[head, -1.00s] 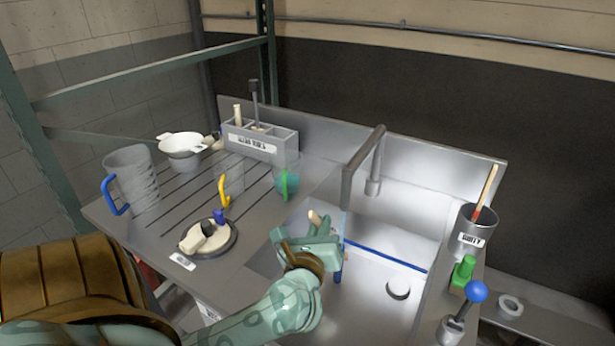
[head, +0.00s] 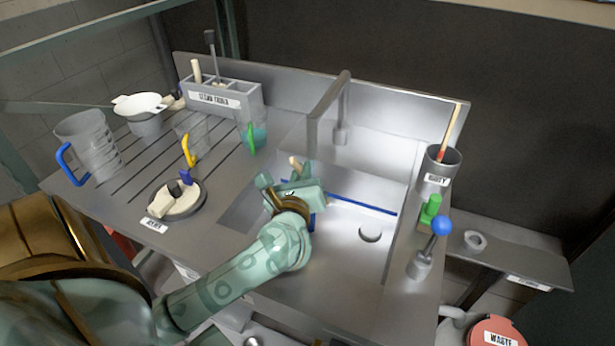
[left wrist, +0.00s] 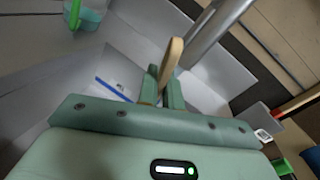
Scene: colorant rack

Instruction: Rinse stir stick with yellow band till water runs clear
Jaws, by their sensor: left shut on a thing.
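My left gripper (head: 294,186) is shut on a pale wooden stir stick (head: 296,163) over the left part of the sink (head: 335,255). The stick's rounded end sticks up from between the fingers (left wrist: 168,85), as the left wrist view also shows the stick (left wrist: 173,60). No band colour can be made out; the lower part is hidden by the gripper. The grey faucet (head: 343,105) arches over the sink, its spout just behind and above the gripper. I see no clear water stream. My right gripper is not in view.
A labelled cup (head: 443,165) at right holds a red-banded stick (head: 449,132). A blue-knobbed lever (head: 442,225) and green piece (head: 429,211) stand on the right ledge. On the left drainboard are a jug (head: 92,146), a dish (head: 180,200), a cup of teal liquid (head: 256,137) and a rack (head: 222,97).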

